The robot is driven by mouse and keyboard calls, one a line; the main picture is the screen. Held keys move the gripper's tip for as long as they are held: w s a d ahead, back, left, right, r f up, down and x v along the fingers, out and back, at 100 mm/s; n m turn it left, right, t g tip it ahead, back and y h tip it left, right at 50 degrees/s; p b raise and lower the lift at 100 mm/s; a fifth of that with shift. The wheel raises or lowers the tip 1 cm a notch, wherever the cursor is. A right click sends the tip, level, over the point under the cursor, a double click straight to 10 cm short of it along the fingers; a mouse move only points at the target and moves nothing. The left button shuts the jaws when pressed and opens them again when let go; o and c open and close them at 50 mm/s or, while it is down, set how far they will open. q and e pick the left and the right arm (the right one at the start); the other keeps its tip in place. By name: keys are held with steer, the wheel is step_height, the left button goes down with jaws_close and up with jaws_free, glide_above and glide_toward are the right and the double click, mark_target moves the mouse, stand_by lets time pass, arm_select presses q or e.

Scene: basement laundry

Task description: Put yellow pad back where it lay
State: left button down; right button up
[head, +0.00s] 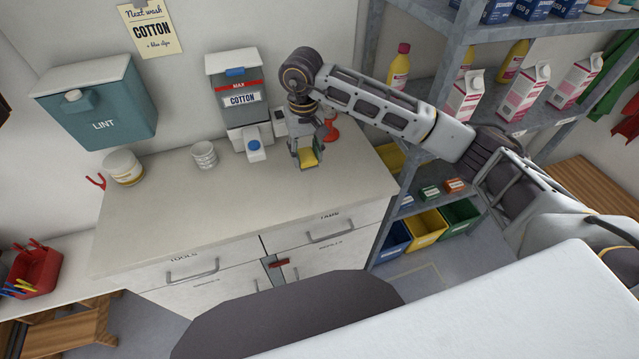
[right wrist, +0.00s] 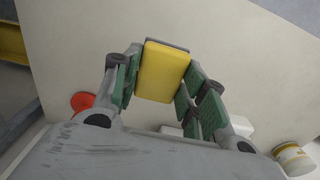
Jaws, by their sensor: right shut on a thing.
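The yellow pad (head: 308,157) is a small block in my right gripper (head: 305,153), over the right part of the pale countertop (head: 215,205). In the right wrist view the pad (right wrist: 163,72) sits between the two green-lined fingers of the right gripper (right wrist: 160,76), which is shut on it. A thin grey edge shows at the pad's far side. I cannot tell whether the pad touches the countertop or hangs just above it. My left gripper is not in view.
Behind the gripper stand a red object (head: 331,132), a COTTON dispenser (head: 238,92) and a white blue-capped container (head: 254,150). A white cup (head: 204,155) and a yellow-banded jar (head: 125,168) stand left. The front countertop is clear. Metal shelving (head: 440,70) rises at right.

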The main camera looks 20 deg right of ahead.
steer(key=shift+s+d+r+m, duration=0.15)
steer(key=shift+r+m, duration=0.25)
steer(key=shift+r, duration=0.4)
steer(key=shift+s+d+r+m, duration=0.3)
steer(key=shift+d+m, duration=0.2)
steer(key=shift+m, duration=0.1)
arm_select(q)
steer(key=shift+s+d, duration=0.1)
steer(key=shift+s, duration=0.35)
arm_select(e)
steer(key=shift+s+d+m, duration=0.25)
steer(key=shift+d+m, duration=0.2)
steer(key=shift+m, duration=0.2)
steer(key=shift+s+d+m, duration=0.25)
steer(key=shift+d+m, duration=0.15)
steer(key=shift+m, duration=0.25)
